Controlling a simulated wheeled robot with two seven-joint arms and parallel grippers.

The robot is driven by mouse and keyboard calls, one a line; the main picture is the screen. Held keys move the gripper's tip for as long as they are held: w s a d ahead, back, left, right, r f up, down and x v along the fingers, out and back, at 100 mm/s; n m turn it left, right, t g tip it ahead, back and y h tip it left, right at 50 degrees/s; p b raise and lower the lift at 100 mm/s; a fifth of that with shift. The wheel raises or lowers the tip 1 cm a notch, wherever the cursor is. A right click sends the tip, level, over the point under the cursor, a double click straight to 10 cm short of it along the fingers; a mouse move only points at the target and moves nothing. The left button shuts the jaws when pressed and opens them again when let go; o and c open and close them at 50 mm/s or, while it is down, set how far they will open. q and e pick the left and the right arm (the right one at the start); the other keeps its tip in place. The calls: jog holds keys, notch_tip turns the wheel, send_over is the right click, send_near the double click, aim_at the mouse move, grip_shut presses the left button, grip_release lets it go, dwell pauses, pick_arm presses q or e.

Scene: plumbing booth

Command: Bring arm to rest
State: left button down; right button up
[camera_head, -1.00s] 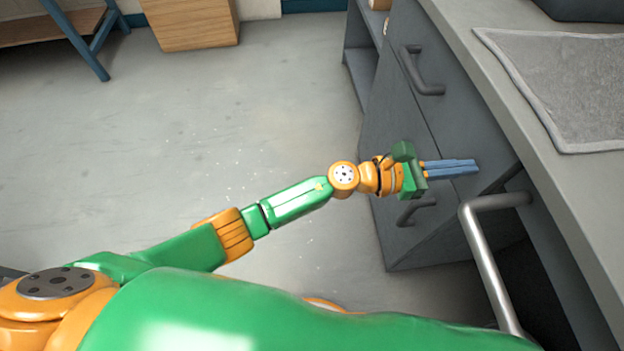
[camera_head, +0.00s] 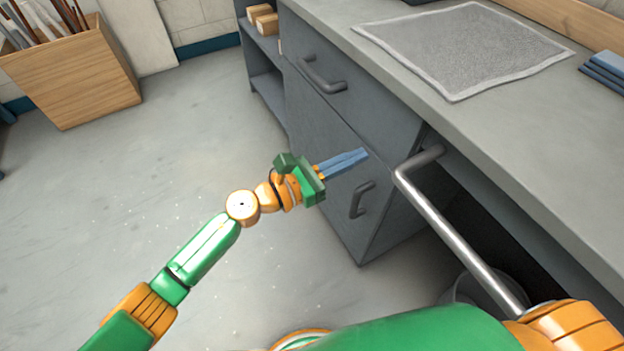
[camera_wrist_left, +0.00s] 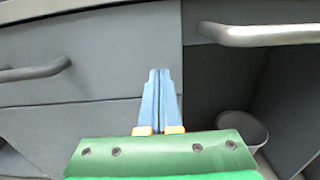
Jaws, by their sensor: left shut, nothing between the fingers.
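My left gripper (camera_head: 345,162) has blue fingers and stretches forward from the left in the head view. It is shut and empty. In the head view it shows in front of the grey drawer cabinet (camera_head: 312,122), near the lower handle (camera_head: 361,199); I cannot tell whether it touches. In the left wrist view the blue fingers (camera_wrist_left: 160,90) lie side by side, pointing at the cabinet's edge beside the dark opening. My right gripper is not in view.
A metal bar handle (camera_head: 460,235) juts out from under the grey countertop (camera_head: 470,110). A bucket (camera_wrist_left: 243,128) stands in the dark recess below. A grey mat (camera_head: 465,50) lies on the counter. A wooden bin (camera_head: 75,75) stands at the upper left. Floor left of the cabinet is clear.

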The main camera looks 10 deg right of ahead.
pick_arm(q)
jog(key=v, duration=0.6)
jog(key=w+a+f+n+t+y, duration=0.65)
jog(key=a+f+n, duration=0.35)
jog(key=n, duration=0.7)
jog(key=s+a+f+n+y, duration=0.1)
jog(key=a+f+n+y, duration=0.25)
jog(key=f+n, duration=0.35)
jog(key=s+a+f+n+y, duration=0.2)
jog(key=a+f+n, duration=0.25)
jog(key=f, duration=0.45)
jog(key=s+a+f+n+g+y, duration=0.4)
jog(key=s+a+f+n, duration=0.2)
jog(key=s+f+n, duration=0.45)
jog(key=s+a+f+n+g+y, duration=0.1)
jog(key=s+a+f+n+g, duration=0.2)
jog(key=s, duration=0.7)
jog(key=s+f+n+g, duration=0.4)
jog(key=s+f+n, duration=0.1)
jog(key=s, duration=0.6)
notch_tip(320, 180, up, 19)
jog(key=s+n+p, duration=0.1)
jog(key=p, duration=1.7)
jog(key=shift+s+a+p, duration=0.25)
jog(key=shift+s+p, duration=0.1)
jog(key=shift+s, duration=0.05)
